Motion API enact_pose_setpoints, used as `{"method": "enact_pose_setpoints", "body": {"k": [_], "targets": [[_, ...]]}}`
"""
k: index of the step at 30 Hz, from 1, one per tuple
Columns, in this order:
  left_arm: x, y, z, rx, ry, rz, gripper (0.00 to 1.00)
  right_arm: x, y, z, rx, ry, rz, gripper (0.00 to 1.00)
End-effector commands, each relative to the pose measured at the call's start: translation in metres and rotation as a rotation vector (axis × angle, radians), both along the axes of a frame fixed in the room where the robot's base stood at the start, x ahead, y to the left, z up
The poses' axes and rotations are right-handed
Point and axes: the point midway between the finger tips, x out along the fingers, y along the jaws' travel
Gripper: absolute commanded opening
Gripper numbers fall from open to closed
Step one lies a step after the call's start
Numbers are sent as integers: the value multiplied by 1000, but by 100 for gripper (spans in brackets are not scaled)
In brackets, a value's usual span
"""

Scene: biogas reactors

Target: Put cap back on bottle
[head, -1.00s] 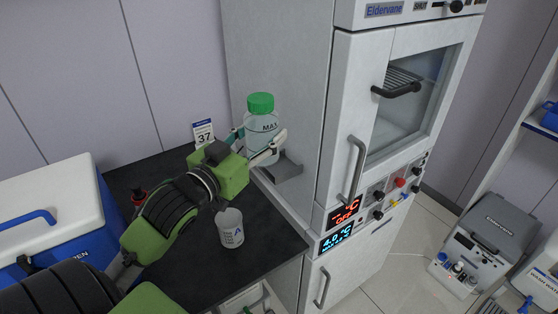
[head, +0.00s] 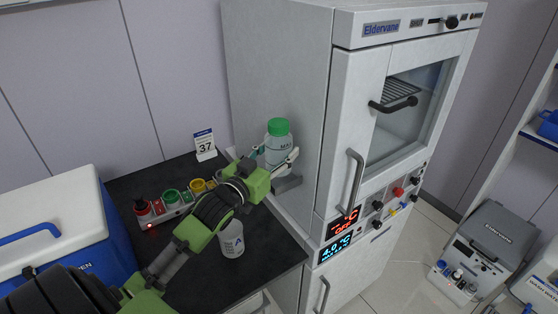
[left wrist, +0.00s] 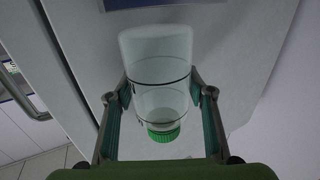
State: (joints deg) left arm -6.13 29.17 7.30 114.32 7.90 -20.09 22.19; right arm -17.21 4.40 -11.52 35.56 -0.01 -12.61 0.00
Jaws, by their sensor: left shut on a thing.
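A clear bottle (head: 278,152) with a green cap (head: 279,127) on its top stands upright in my left gripper (head: 279,160), beside the grey cabinet wall. The left fingers close around the bottle's sides. In the left wrist view the bottle (left wrist: 158,70) appears upside down between the fingertips (left wrist: 160,96), with its green ribbed cap (left wrist: 163,134) at the lower end. I cannot tell whether the cap is fully tightened. The bottle's base is partly hidden in the head view, so I cannot tell whether it rests on the grey bracket (head: 288,184). My right gripper is out of view.
A white cup (head: 231,240) stands on the black counter (head: 262,262) below my left arm. A strip with red, green and yellow round parts (head: 172,198) lies behind it. A 37 sign (head: 204,143) stands at the back. A blue-white cooler (head: 60,225) is left, the tall cabinet (head: 345,120) right.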

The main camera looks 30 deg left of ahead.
Motion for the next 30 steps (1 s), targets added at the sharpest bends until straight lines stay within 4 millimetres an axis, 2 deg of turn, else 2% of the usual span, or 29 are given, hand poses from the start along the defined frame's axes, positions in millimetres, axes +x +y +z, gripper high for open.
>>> {"method": "enact_pose_setpoints", "body": {"k": [2,10,22,23,24,30], "targets": [[4,1,-1,0,-5,0,0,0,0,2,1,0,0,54],[5,1,-31,0,-5,-1,0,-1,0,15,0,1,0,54],[5,1,-37,1,-6,-1,0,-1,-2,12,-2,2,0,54],[5,1,-40,0,1,0,54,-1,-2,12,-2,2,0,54],[5,1,-40,0,1,-1,64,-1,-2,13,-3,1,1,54],[5,1,-39,0,1,-1,66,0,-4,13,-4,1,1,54]]}}
